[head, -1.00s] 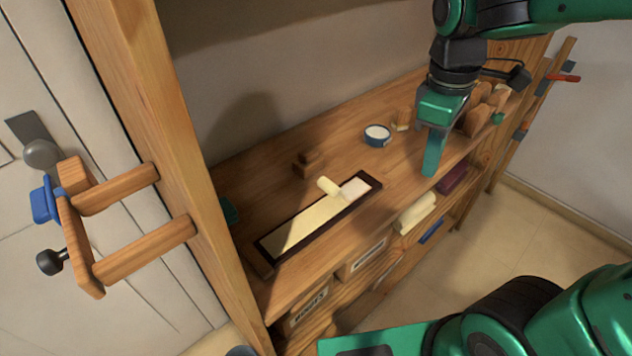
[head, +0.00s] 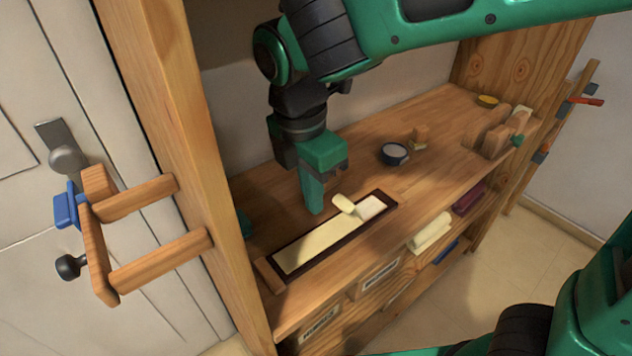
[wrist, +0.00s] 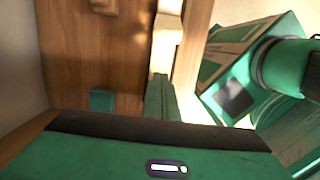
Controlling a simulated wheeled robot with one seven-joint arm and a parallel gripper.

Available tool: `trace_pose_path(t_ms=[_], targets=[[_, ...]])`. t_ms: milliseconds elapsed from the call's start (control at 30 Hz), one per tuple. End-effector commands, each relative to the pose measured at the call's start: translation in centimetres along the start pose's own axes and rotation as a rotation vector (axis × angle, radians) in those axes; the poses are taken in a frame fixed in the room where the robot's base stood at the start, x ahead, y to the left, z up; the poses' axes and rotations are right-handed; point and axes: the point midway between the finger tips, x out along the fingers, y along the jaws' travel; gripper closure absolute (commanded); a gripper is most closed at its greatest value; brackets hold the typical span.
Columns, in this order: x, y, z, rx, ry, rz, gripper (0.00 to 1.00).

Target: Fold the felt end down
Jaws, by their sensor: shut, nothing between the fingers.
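A cream felt strip (head: 318,244) lies in a long dark-edged frame (head: 289,273) on the wooden bench. At its right end, a cream roll-like end (head: 343,203) stands up beside a whitish block (head: 370,207). My gripper (head: 315,208) is shut and empty, pointing down just left of the raised end and behind the strip. I cannot tell whether its tip touches the bench. In the wrist view, my shut fingers (wrist: 161,97) point toward a pale, bright piece (wrist: 165,48), which is partly hidden.
Wooden shapes (head: 495,135) stand farther right. A small teal block (wrist: 102,100) shows in the wrist view. A wooden post (head: 170,150) borders the bench's left. The bench between tub and frame is clear.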

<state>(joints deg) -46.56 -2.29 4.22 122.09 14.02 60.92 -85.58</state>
Motion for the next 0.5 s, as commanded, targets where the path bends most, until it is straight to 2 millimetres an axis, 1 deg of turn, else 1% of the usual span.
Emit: trace_pose_path(t_ms=[33,300,400,500], targets=[[1.1,-0.1,0.0,0.000,-0.001,-0.005,1.00],[6.0,-0.1,0.0,0.000,-0.001,-0.004,1.00],[5.2,0.0,1.6,0.005,0.000,0.002,1.00],[4.8,0.0,2.7,0.004,0.000,0.001,1.00]])
